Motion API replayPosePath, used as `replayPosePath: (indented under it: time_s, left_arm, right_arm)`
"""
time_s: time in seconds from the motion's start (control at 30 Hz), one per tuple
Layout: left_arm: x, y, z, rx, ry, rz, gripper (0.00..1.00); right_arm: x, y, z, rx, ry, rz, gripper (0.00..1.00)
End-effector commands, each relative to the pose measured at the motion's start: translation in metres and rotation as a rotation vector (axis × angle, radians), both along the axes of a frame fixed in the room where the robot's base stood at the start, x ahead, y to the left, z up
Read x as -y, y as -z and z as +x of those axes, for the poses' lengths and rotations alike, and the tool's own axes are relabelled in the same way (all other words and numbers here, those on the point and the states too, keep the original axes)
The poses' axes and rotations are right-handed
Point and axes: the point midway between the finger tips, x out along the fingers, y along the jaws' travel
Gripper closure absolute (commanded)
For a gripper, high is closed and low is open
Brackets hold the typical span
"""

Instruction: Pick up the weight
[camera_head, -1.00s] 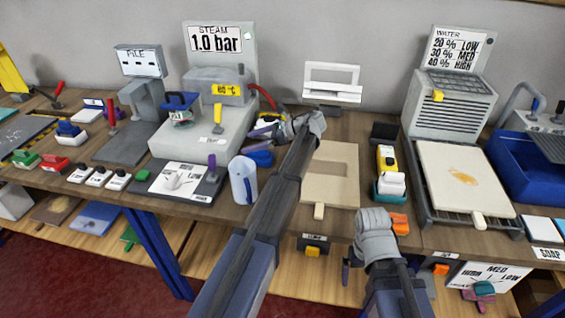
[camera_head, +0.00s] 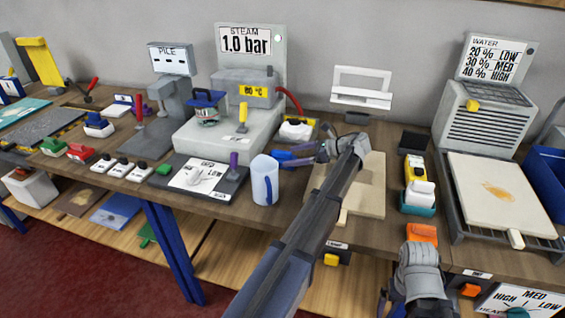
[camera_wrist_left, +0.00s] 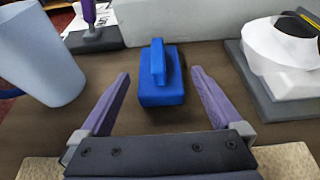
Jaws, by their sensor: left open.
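A blue block with a raised handle (camera_wrist_left: 160,80), which looks like the weight, stands on the brown bench in the left wrist view. My left gripper (camera_wrist_left: 160,98) is open, its purple fingers on either side of the block's near part with gaps; nothing is held. In the head view the block (camera_head: 283,157) shows just left of my left gripper (camera_head: 308,156), partly hidden by it. My right gripper (camera_head: 384,304) is at the bottom edge, mostly hidden by its wrist.
A light blue mug (camera_head: 264,182) stands left of the block. A dial panel (camera_head: 185,183) with a purple lever lies further left. The grey steam unit (camera_head: 215,135) is behind. A beige board (camera_head: 368,195) lies under my left wrist.

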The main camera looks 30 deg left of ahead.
Motion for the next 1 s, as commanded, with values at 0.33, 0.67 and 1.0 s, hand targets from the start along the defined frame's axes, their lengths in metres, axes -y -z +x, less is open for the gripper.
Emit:
replayPosePath:
  time_s: [0.33,0.67,1.0]
  left_arm:
    - [-0.028,0.020,-0.008,-0.001,-0.002,0.000,0.00]
    - [-0.045,0.022,-0.011,-0.001,0.001,0.000,0.00]
    - [-0.044,0.023,-0.011,-0.001,0.001,0.000,0.34]
  right_arm:
    - [0.000,0.020,0.000,0.000,0.000,0.000,0.00]
    - [0.000,0.023,0.000,0.000,0.000,0.000,0.00]
    - [0.000,0.023,0.000,0.000,0.000,0.000,0.00]
